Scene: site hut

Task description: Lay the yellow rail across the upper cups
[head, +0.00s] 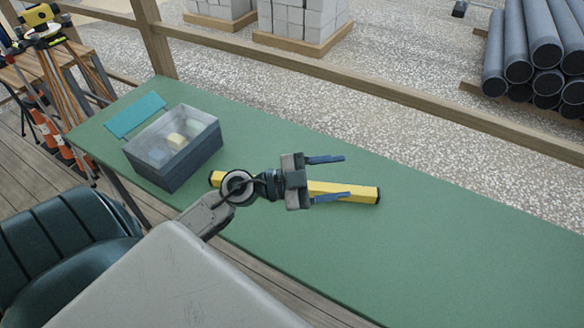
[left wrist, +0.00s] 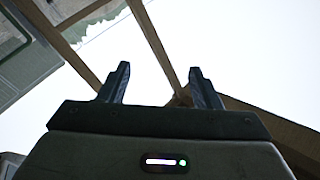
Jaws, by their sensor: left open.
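The yellow rail (head: 362,194), a long bar with dark ends, lies on the green table, its middle partly hidden behind my left gripper. My left gripper (head: 346,177) is open and empty, its two blue-grey fingers pointing right. In the head view it overlaps the rail; its height above the rail is hard to tell. The left wrist view shows the same open fingers (left wrist: 158,70) with nothing between them, against bright sky and beams. I see no upper cups in either view. My right gripper is not in view.
The green table (head: 450,240) is bare to the right. A dark box (head: 178,163) with a clear top and light items inside stands at its left, beside a flat teal piece (head: 135,115). A wooden railing (head: 370,85) runs behind; a dark green chair (head: 70,245) is at lower left.

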